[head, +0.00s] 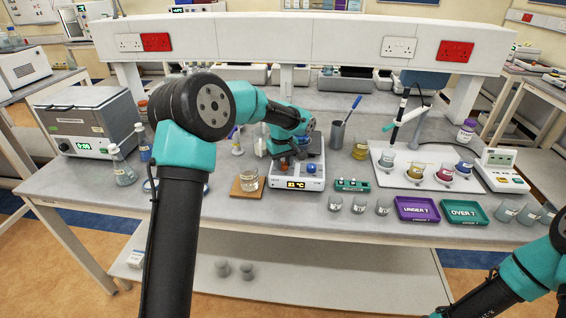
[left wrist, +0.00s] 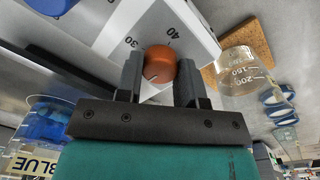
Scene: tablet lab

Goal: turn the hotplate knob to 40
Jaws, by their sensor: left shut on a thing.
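The hotplate (head: 297,184) stands on the bench at the middle, its display reading 21 °C. In the left wrist view its white panel (left wrist: 190,22) shows the marks 30 and 40 beside the orange knob (left wrist: 160,66). The knob has a dark pointer line on its face; which number it points to I cannot tell. My left gripper (left wrist: 160,82) is shut on the orange knob, one finger on each side. In the head view my left arm partly covers the hotplate's top. My right gripper is out of view; only part of my right arm shows.
A beaker (head: 249,179) on a brown mat (head: 236,188) stands just left of the hotplate. A blue knob (head: 312,169) sits right of the gripper. A small green rack (head: 352,186), small beakers and the purple tray (head: 417,209) lie further right. A flask (head: 122,172) stands left.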

